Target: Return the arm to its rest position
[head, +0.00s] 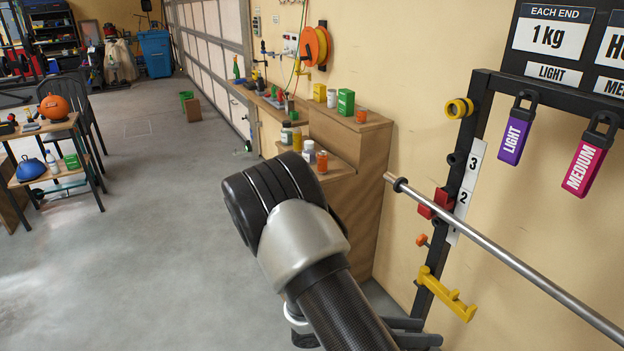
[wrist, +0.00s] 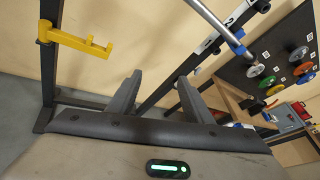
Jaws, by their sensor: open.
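My arm (head: 335,300) rises from the bottom of the head view and bends at a black and silver joint over the floor. My gripper (wrist: 159,80) is open and empty in the wrist view, its two dark fingers apart with nothing between them. Its fingers (head: 420,332) also show at the bottom of the head view, below the yellow rack hook (head: 447,293). The steel bar (head: 500,252) lies across the rack's black upright (head: 462,165). In the wrist view the bar (wrist: 215,22) is above and beyond the fingers, apart from them.
A wooden shelf unit (head: 375,190) with bottles and cans stands along the wall behind my arm. Purple (head: 515,132) and pink (head: 590,158) band tags hang at the upper right. A small table (head: 75,125) stands at far left. The grey floor (head: 140,260) at left is clear.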

